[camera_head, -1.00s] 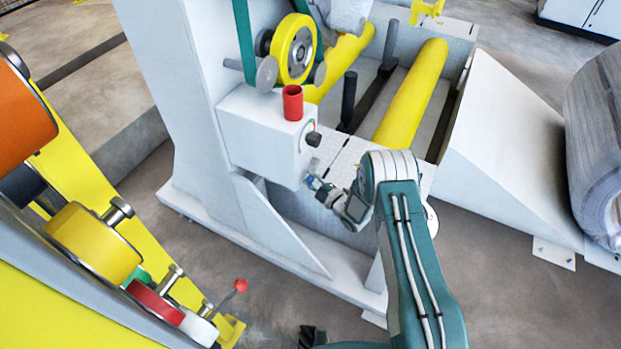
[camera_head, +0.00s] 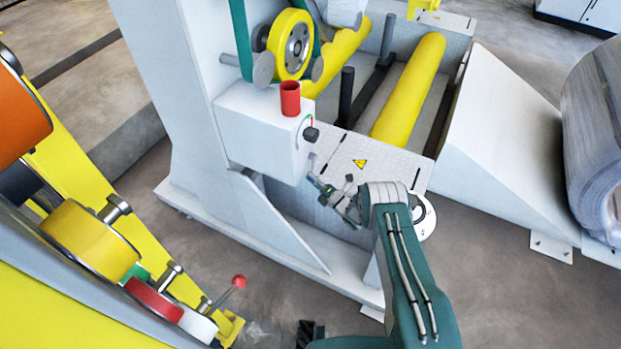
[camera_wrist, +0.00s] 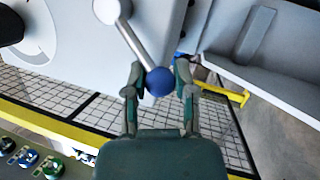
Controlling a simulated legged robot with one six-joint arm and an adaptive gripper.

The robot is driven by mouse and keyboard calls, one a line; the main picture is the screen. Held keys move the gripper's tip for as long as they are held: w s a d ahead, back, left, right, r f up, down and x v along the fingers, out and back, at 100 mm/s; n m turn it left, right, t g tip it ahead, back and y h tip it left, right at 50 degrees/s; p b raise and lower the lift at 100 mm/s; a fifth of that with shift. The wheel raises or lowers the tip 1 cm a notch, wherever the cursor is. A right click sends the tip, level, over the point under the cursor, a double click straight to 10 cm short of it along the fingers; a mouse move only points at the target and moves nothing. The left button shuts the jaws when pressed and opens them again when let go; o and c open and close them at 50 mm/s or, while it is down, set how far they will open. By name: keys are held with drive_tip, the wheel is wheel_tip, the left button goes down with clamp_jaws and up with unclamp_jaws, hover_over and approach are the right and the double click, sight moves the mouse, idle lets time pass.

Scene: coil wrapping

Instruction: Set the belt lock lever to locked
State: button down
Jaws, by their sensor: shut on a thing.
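The lever (camera_wrist: 138,36) is a grey rod with a blue ball knob (camera_wrist: 159,82) at its end, in the wrist view. It runs up and left from the knob to a pale round hub (camera_wrist: 112,10). My gripper (camera_wrist: 158,84) is around the blue knob, one finger on each side, and is shut on it. In the head view my gripper (camera_head: 322,186) is beside the lower right side of the white box (camera_head: 250,130). The knob is too small there to make out clearly. No marking of the lever's positions can be read.
A red cylinder (camera_head: 290,98) stands on the box, and a black knob (camera_head: 311,134) is on its side. A plate with a warning sign (camera_head: 360,163) lies beside my wrist. Another lever with a red ball (camera_head: 239,281) is at the lower left. A panel of buttons (camera_wrist: 30,158) shows in the wrist view.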

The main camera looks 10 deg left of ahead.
drive_tip(key=shift+w+f+n+y, duration=0.1)
drive_tip(key=shift+f+n+y, duration=0.2)
drive_tip(key=shift+n, duration=0.3)
drive_tip(key=shift+c, duration=2.1)
unclamp_jaws()
drive_tip(key=shift+w+r, duration=0.1)
